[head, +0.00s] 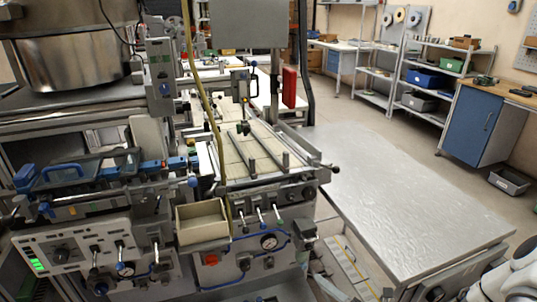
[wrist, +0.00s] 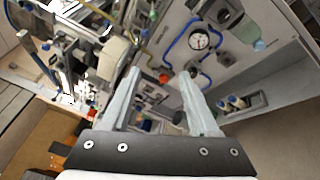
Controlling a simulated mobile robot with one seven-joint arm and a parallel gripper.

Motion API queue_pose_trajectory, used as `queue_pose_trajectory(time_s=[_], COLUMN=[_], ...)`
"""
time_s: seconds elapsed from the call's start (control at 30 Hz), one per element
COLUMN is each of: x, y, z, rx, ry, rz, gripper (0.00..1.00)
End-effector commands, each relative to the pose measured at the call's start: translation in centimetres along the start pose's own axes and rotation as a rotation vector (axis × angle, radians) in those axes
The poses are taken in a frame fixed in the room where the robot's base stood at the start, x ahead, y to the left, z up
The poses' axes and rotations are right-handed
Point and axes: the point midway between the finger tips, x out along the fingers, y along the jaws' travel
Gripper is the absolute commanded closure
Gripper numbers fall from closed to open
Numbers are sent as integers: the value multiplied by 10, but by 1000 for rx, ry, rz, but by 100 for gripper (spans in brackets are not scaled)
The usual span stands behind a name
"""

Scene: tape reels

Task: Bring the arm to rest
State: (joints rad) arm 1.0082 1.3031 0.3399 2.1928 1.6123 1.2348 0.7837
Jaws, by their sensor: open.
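My gripper (wrist: 158,90) shows in the wrist view, with its two pale fingers spread apart and nothing between them. It points toward the front panel of a machine (wrist: 172,65), which carries a round gauge and blue tubing. The fingers appear clear of the panel, though the exact gap cannot be told. In the head view my gripper is not seen; only a white part of my arm (head: 505,280) shows at the lower right corner.
A bare metal table (head: 410,200) fills the right of the head view. The machine (head: 262,195) with levers, an empty beige bin (head: 202,222) and a gauge stands at the centre. A blue cabinet (head: 470,122) and shelves (head: 425,90) stand behind. Floor shows between them.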

Motion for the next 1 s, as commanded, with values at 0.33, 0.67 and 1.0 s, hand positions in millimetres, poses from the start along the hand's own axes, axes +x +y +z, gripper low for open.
queue_pose_trajectory(time_s=[0.33, 0.67, 1.0], x=[4, -14, -45], y=[90, 159, 219], z=[-16, -31, -30], rx=[-561, -1079, -1611], ry=[470, 870, 1233], rz=[157, 346, 566], gripper=[39, 39, 39])
